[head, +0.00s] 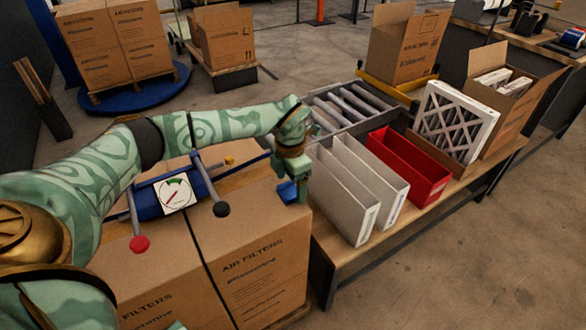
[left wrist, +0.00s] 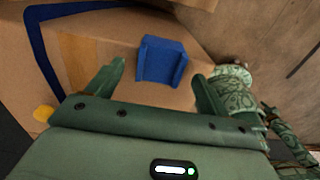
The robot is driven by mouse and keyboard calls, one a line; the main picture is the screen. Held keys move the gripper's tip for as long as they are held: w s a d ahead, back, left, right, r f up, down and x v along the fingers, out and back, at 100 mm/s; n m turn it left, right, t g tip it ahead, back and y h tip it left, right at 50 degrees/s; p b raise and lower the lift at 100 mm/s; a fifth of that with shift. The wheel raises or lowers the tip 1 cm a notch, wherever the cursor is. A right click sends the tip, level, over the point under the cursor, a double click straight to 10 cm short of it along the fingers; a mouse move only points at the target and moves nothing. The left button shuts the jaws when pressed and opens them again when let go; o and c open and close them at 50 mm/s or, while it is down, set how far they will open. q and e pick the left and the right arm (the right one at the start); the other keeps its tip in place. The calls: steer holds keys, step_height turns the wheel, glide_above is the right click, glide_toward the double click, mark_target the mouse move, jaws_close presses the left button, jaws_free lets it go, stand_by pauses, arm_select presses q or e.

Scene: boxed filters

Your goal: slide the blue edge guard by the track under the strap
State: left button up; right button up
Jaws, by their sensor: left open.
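The blue edge guard (head: 287,192) lies at the right end of the big carton's top, under my left gripper (head: 295,183). In the left wrist view the guard (left wrist: 162,60) is a blue angled piece. It shows between the two open fingers, with gaps on both sides. The gripper's hold is open; I cannot tell how far its tips are above the carton. A thin dark strap (head: 208,270) runs down the front of the carton (head: 265,270). Its course over the top is partly hidden by a blue device (head: 152,198) and my arm. My right gripper does not show.
The blue device carries a gauge (head: 175,195), a red knob (head: 139,243) and a black knob (head: 221,209). A blue band (left wrist: 38,50) bends round the carton top's edge in the wrist view. Grey boxes (head: 350,195) and a red bin (head: 408,165) stand close right on a bench.

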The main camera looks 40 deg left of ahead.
mark_target(270, 168)
arm_select(q)
steer(key=shift+f, duration=0.7)
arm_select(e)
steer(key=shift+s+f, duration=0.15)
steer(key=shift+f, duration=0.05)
arm_select(q)
steer(key=c, duration=1.1)
steer(key=shift+w+a+b, duration=0.25)
steer(key=shift+w+a, duration=0.1)
steer(key=shift+a, duration=0.55)
steer(key=shift+w+a+b, duration=0.2)
steer(key=shift+w+a, duration=0.2)
steer(key=shift+a, duration=0.55)
steer(key=shift+w+a+b, duration=0.25)
steer(key=shift+w+a, duration=0.1)
steer(key=shift+a, duration=0.55)
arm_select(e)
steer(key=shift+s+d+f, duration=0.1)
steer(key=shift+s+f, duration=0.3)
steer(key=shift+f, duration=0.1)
arm_select(q)
steer(key=shift+a, duration=0.15)
